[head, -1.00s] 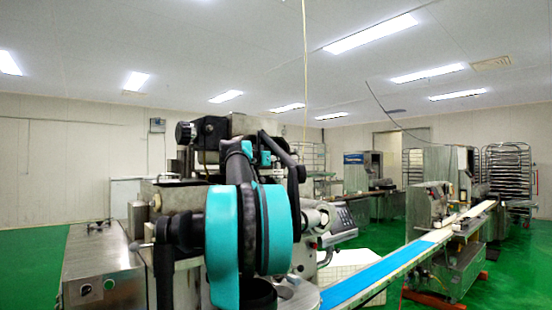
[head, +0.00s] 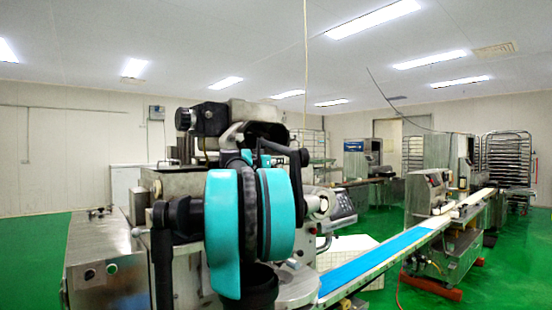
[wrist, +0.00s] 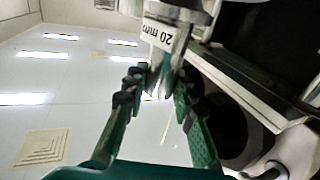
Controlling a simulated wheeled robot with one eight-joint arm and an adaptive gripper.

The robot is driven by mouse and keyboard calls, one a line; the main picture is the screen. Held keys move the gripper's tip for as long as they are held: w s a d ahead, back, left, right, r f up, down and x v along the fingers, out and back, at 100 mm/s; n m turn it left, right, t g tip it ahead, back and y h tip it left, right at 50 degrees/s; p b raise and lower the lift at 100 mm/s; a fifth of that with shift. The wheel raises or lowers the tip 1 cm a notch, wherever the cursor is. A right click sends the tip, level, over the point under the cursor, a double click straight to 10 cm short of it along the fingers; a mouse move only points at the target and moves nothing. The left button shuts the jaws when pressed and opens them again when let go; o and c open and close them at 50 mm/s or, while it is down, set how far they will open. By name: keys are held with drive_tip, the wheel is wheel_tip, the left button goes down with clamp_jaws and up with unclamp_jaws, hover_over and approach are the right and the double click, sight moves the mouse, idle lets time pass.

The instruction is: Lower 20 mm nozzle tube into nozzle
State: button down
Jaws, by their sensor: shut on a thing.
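The 20 mm nozzle tube shows in the wrist view as a grey metal piece with a white "20 mm" label (wrist: 163,35), upside down in the picture. My gripper (wrist: 156,84) is shut on it, with its dark finger pads on both sides of the metal. In the head view my teal and black arm stands in front of the encrusting machine (head: 103,250) and hides my gripper and the tube. I cannot make out the nozzle opening in either view, so I cannot tell how the tube lines up with it.
A blue conveyor belt (head: 374,264) runs from the machine toward the back right. Other machines (head: 436,195) and a tray rack (head: 507,160) stand farther off. Green floor is open at the far left. In the wrist view, machine panels (wrist: 270,100) lie close at the right.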

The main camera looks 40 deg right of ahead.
drive_tip(key=shift+f, duration=0.85)
drive_tip(key=c, duration=1)
unclamp_jaws()
drive_tip(key=shift+o, duration=0.2)
drive_tip(key=v, duration=0.7)
drive_tip(key=shift+a, duration=0.2)
drive_tip(key=shift+s, duration=0.1)
idle(0.5)
